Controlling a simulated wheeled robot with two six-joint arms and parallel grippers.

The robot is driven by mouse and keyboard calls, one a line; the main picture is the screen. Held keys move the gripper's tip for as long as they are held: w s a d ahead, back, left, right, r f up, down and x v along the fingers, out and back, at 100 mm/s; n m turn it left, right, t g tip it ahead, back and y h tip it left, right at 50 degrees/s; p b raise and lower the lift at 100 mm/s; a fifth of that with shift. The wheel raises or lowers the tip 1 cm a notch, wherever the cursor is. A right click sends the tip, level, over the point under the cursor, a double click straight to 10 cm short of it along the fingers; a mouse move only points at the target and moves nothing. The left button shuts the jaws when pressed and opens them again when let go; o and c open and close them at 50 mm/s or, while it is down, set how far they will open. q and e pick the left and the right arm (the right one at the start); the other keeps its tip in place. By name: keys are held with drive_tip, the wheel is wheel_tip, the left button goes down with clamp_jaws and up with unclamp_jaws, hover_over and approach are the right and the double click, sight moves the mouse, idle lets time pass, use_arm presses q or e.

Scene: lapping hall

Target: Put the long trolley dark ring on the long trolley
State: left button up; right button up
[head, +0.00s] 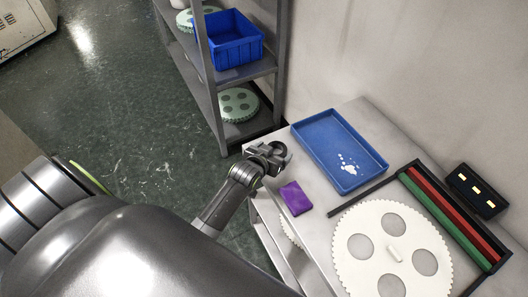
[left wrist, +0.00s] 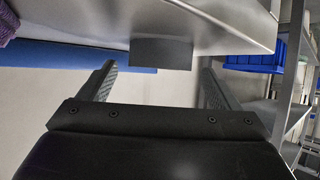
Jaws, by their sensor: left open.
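A dark, ring-like thing (head: 280,149) shows right at the jaws in the head view. In the left wrist view a dark grey block shape (left wrist: 161,54), perhaps the ring edge-on, shows between the two spread fingers, with gaps on both sides. I cannot tell what it rests on. My right gripper is not in view.
On the table are a blue tray (head: 314,139) with white bits, a purple block (head: 295,198), a large white toothed disc (head: 352,214) and a black rack (head: 417,197) with green and red bars. A shelf unit (head: 207,85) with a blue crate (head: 235,55) stands behind.

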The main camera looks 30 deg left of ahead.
use_arm(q)
drive_tip(key=v, duration=1.1)
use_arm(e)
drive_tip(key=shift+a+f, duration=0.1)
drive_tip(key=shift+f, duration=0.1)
use_arm(q)
drive_tip(key=shift+f, duration=0.1)
